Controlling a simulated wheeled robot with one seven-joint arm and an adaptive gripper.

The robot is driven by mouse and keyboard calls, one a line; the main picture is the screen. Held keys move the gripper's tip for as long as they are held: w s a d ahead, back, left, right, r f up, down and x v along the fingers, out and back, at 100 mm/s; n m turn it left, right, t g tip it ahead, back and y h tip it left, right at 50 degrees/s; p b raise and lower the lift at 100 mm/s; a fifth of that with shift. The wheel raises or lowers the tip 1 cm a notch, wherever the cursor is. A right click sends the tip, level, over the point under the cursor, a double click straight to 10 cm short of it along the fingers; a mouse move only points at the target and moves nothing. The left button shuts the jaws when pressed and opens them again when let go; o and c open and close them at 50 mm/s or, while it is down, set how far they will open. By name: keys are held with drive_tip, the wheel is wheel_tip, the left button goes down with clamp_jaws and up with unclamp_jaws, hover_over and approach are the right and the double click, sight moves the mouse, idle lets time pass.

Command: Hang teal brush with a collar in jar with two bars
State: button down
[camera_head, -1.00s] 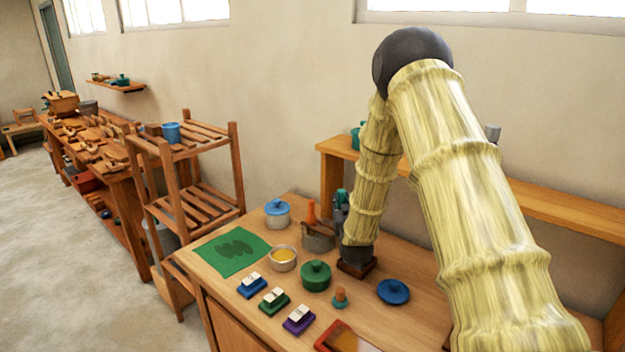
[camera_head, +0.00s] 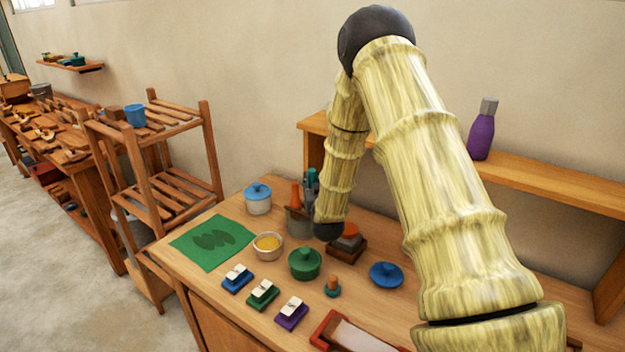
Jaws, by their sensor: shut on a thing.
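The jar (camera_head: 297,224), a grey-brown pot, stands toward the back of the table. An orange handle (camera_head: 295,194) sticks up from it. My gripper (camera_head: 311,188) is small, dark and partly hidden by my arm, just right of the orange handle at the jar's right side. It is shut on the teal brush (camera_head: 311,174), of which only a small teal part shows. The brush's collar, its lower end and the jar's two bars cannot be made out, nor whether the brush touches the jar.
A blue-lidded pot (camera_head: 257,198), a bowl with yellow contents (camera_head: 267,246), a green lidded pot (camera_head: 305,263) and a dark block with an orange and grey top (camera_head: 348,240) stand close by. A purple bottle (camera_head: 482,130) stands on the shelf.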

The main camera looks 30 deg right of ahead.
drive_tip(key=shift+s+d+f, duration=0.1)
drive_tip(key=shift+s+f, duration=0.35)
drive_tip(key=shift+w+f+b, duration=0.2)
drive_tip(key=shift+f+b, duration=0.45)
drive_tip(key=shift+f, duration=0.45)
drive_tip(key=shift+s+f+b, duration=0.1)
drive_tip(key=shift+f+b, duration=0.35)
drive_tip(key=shift+f, duration=0.4)
drive_tip(key=shift+f+b, duration=0.55)
drive_tip(key=shift+f, duration=0.25)
drive_tip(key=shift+s, duration=0.1)
drive_tip(key=shift+f+b, duration=0.35)
drive_tip(key=shift+b, duration=0.15)
drive_tip(key=c, duration=1.2)
unclamp_jaws()
drive_tip(key=shift+o, duration=0.4)
